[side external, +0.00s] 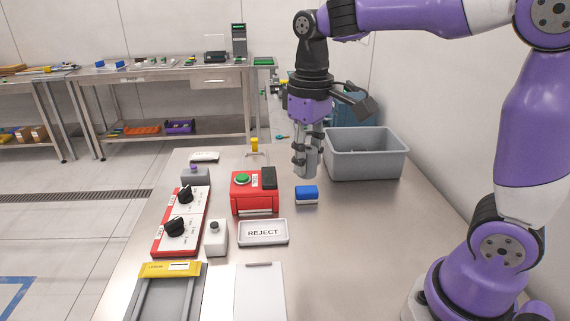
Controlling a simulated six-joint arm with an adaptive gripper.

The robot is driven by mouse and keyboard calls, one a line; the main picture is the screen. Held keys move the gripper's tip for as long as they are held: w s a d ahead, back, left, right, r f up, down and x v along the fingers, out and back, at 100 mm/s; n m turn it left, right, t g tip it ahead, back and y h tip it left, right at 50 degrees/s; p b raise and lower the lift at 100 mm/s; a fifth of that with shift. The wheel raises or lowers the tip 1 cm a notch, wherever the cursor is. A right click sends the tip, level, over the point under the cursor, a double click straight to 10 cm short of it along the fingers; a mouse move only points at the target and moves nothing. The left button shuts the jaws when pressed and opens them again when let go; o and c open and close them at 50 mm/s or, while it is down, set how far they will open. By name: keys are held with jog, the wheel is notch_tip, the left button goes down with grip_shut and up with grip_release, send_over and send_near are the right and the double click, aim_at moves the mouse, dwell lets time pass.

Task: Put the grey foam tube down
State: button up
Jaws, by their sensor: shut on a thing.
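My gripper (308,152) points down above the far part of the steel table (350,250). It is shut on the grey foam tube (306,164), which hangs upright between the fingers. The tube's lower end is over the table just behind a blue and white block (307,194) and left of a grey bin (366,160). From this one view I cannot tell how far its lower end is from the table top. The fingers hide part of the tube.
A red box with a green button (254,202) and a REJECT tray (263,233) stand left of the gripper. The table's right front is bare.

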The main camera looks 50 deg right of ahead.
jog(key=shift+a, duration=0.15)
jog(key=s+a+f+m, duration=0.3)
jog(key=s+a+f, duration=0.1)
jog(key=a, duration=0.4)
jog(key=m, duration=0.3)
send_over(307, 319)
jog(key=a, duration=0.2)
notch_tip(307, 319, down, 4)
jog(key=f, duration=0.2)
jog(key=s+f, duration=0.1)
jog(key=f, duration=0.4)
jog(key=shift+s+f, duration=0.15)
jog(key=shift+f, duration=0.55)
jog(key=o, duration=0.7)
jog(key=shift+f, duration=0.15)
jog(key=shift+c, duration=0.2)
